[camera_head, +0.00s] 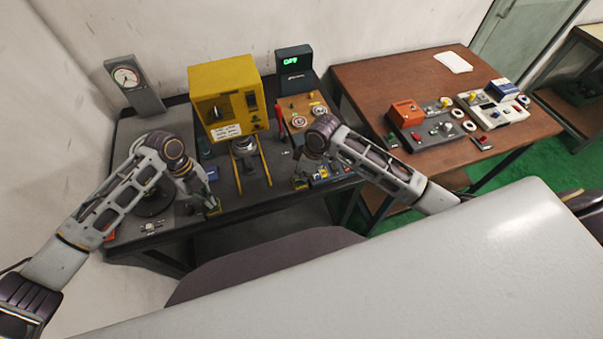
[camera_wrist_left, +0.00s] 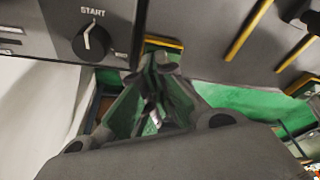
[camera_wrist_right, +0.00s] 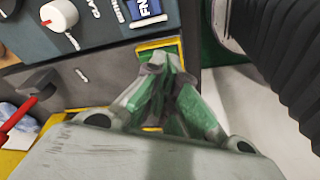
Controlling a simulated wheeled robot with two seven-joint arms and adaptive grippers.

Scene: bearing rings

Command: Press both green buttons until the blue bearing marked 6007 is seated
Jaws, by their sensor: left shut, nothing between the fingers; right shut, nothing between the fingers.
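My left gripper (camera_head: 213,208) is at the front edge of the dark bench (camera_head: 262,203), left of the yellow rails. Its fingers are shut and point at a yellow-edged box in the left wrist view (camera_wrist_left: 163,43); any button there is hidden. My right gripper (camera_head: 299,183) is at the front edge, right of the rails. In the right wrist view its shut fingertips (camera_wrist_right: 160,65) overlap a yellow-framed box with a green face (camera_wrist_right: 172,46). I cannot tell whether either gripper touches a button. The yellow press (camera_head: 230,90) stands between them. I cannot make out a blue bearing or 6007 marking.
A pressure gauge (camera_head: 126,78) is at the back left. A wooden table (camera_head: 375,78) with devices stands to the right.

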